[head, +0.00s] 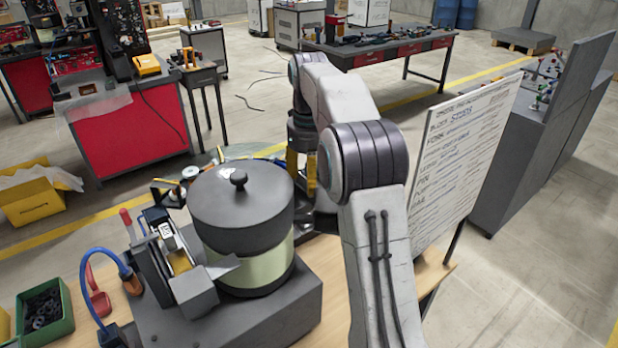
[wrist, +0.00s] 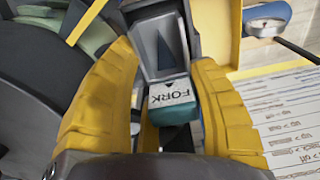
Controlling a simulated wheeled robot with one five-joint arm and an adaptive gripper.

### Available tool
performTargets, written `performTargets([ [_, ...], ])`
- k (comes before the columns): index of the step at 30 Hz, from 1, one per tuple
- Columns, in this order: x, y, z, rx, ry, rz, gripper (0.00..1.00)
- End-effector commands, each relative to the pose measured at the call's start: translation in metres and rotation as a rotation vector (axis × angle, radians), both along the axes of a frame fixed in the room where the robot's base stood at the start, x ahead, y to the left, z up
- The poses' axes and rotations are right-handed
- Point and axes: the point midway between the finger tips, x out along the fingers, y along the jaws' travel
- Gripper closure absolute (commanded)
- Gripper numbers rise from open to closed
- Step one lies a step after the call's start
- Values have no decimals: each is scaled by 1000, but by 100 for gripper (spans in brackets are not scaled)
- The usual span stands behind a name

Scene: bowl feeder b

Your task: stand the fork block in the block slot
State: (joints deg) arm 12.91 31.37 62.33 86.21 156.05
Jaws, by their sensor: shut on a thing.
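In the wrist view, a block with a white FORK label (wrist: 171,94) and a teal end (wrist: 173,116) sits between the yellow fingers of my gripper (wrist: 164,62). My gripper is shut on this fork block. A grey, open-fronted channel (wrist: 150,38) with a dark wedge-shaped hollow lies directly beyond the label. I cannot tell whether it is part of the block or the block slot. In the head view, my gripper (head: 301,172) shows only as yellow pieces behind the lidded bowl; the fork block is hidden there.
The bowl feeder (head: 240,215) with its dark lid stands close left of my arm. A chute (head: 180,265), a blue hose (head: 92,290) and a green bin (head: 45,310) are at its left. A lettered whiteboard (head: 465,150) stands right of my arm.

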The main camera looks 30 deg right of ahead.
Motion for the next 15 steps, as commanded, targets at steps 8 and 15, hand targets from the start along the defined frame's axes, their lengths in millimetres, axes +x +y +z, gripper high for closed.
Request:
performTargets([
  [8,0,0,-2,0,0,0,38],
  [15,0,0,-2,0,0,0,36],
])
